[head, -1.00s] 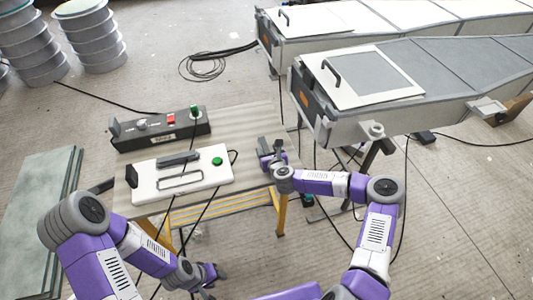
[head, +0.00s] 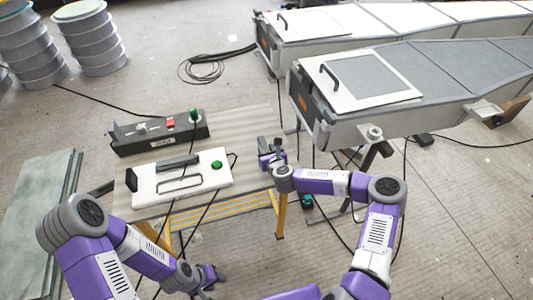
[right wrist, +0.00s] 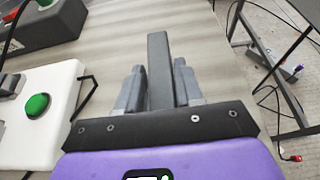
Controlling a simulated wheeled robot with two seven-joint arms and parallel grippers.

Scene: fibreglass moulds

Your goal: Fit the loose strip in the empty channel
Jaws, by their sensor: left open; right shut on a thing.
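A dark grey strip (right wrist: 158,65) stands between the fingers of my right gripper (right wrist: 158,90), which is shut on it. In the head view, my right gripper (head: 272,152) is just right of the white board (head: 145,187), above the table's right part. The board has a raised dark bar (head: 178,161) along its far side and a narrow dark-outlined channel (head: 180,183) nearer me, which looks empty. A green button (head: 217,164) sits at its right end. My left gripper (head: 212,276) is open and empty, low in front of the table.
A dark control box (head: 158,134) with red and green switches lies behind the board on the table (head: 258,118). Cables run over the table's edges. Long grey moulds (head: 440,80) stand to the right. Flat panels (head: 38,205) lean at the left.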

